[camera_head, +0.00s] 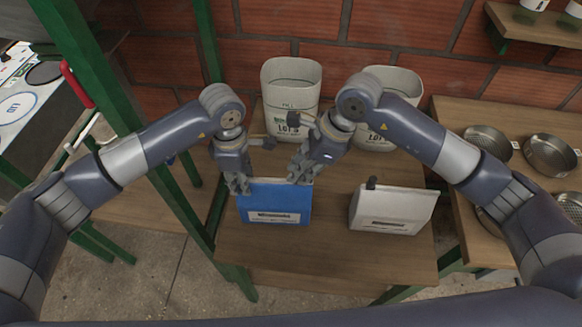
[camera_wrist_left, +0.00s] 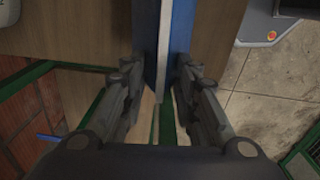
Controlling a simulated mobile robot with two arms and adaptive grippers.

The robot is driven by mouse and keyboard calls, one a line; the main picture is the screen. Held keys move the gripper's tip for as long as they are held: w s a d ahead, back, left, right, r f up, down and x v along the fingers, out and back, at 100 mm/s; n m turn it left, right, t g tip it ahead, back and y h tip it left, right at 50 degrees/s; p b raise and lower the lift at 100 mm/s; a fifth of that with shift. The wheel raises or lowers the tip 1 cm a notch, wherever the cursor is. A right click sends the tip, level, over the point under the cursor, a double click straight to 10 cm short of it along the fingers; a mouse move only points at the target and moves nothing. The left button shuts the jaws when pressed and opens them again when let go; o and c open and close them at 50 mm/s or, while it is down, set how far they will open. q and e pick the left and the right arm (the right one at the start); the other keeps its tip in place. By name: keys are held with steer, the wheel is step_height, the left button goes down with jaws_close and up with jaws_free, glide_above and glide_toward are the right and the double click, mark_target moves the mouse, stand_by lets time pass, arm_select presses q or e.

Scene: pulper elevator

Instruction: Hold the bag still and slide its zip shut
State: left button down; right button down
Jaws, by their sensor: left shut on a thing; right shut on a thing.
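A blue bag (camera_head: 274,204) with a white label stands on the wooden table. My left gripper (camera_head: 238,186) is shut on its upper left edge. In the left wrist view the bag (camera_wrist_left: 181,35) shows as a thin blue and white edge between the two fingers of the left gripper (camera_wrist_left: 160,75). My right gripper (camera_head: 299,175) is at the bag's upper right corner, shut at the top edge where the zip runs. Its fingers hide the zip slider, and most of the zip line is too small to make out.
A white bag (camera_head: 392,212) with a dark tab stands to the right on the table. Two pale sacks (camera_head: 291,85) (camera_head: 402,80) stand behind, against the brick wall. Round metal sieves (camera_head: 550,154) are at the right. A green post (camera_head: 195,207) rises left of the table. The table front is bare.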

arm_select(q)
steer(key=shift+f, duration=0.1)
arm_select(e)
steer(key=shift+d, duration=0.95)
arm_select(q)
steer(key=shift+a, duration=0.1)
arm_select(e)
steer(key=c, duration=1.5)
jaws_free()
steer(key=shift+s, duration=0.1)
steer(key=shift+r, duration=0.15)
steer(key=v, duration=1.2)
